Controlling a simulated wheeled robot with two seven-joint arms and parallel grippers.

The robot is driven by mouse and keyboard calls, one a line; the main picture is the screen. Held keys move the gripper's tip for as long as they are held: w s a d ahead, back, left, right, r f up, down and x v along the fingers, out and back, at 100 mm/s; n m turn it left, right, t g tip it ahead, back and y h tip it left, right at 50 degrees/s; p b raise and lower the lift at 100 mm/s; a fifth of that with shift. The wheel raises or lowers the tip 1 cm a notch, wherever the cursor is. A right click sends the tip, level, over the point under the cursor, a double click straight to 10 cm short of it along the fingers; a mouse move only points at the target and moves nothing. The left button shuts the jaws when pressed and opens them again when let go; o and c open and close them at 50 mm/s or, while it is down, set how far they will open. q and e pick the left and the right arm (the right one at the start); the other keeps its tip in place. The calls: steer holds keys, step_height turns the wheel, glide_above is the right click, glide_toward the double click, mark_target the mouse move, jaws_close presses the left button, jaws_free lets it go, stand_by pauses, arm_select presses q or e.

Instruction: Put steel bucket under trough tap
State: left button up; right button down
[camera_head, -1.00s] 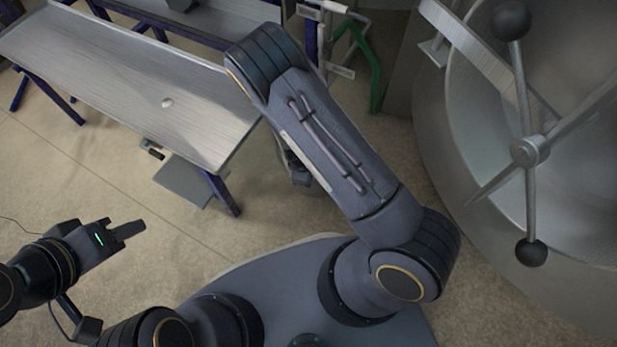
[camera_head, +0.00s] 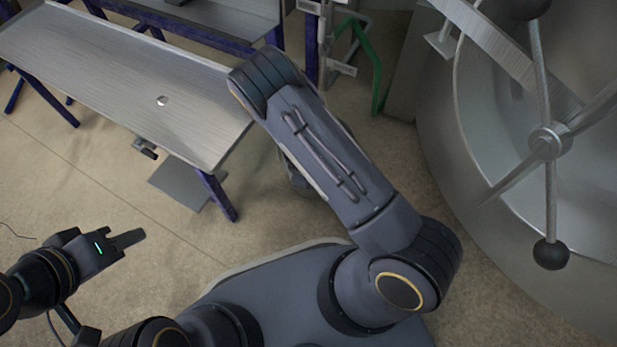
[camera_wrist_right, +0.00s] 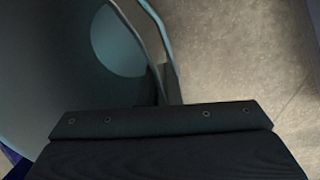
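The steel trough (camera_head: 100,75) is a long table with blue legs and a small drain hole in the upper left of the head view. Its tap (camera_head: 145,148) hangs below the near edge, above a low grey plate (camera_head: 180,184). The steel bucket (camera_head: 293,172) is mostly hidden behind my right arm. In the right wrist view the bucket (camera_wrist_right: 60,70) fills the left side. My right gripper (camera_wrist_right: 160,85) is at its rim, which runs between the fingers and appears pinched. My left gripper (camera_head: 127,240) is empty over the floor; its finger gap is unclear.
A large steel vessel (camera_head: 480,190) with a ball-ended handwheel (camera_head: 549,141) stands at the right. A green frame (camera_head: 374,75) stands behind. Another blue-legged table (camera_head: 225,25) is at the back. The floor (camera_head: 100,175) left of the low plate is clear.

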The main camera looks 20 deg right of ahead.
steer(key=shift+f, duration=0.1)
steer(key=c, duration=1.6)
jaws_free()
steer(key=s+a+r+m+y+p, duration=0.1)
steer(key=s+r+m+y+p, duration=0.15)
steer(key=r, duration=0.95)
steer(key=s+r+m+t+y+p, duration=0.1)
steer(key=s+r+m+y, duration=0.15)
steer(key=r, duration=0.95)
steer(key=s+a+r+m+y+p, duration=0.1)
steer(key=r+m+p, duration=0.15)
steer(key=r, duration=0.85)
steer(key=s+d+r+m+t, duration=0.1)
steer(key=s+r, duration=0.2)
steer(key=s, duration=0.1)
steer(key=s+d+r+m+t, duration=0.1)
steer(key=s+d+r+m, duration=0.1)
steer(key=s+r, duration=0.2)
steer(key=s+d+r+m+t, duration=0.2)
steer(key=s+r, duration=0.1)
steer(key=s, duration=0.3)
steer(key=shift+r, duration=0.2)
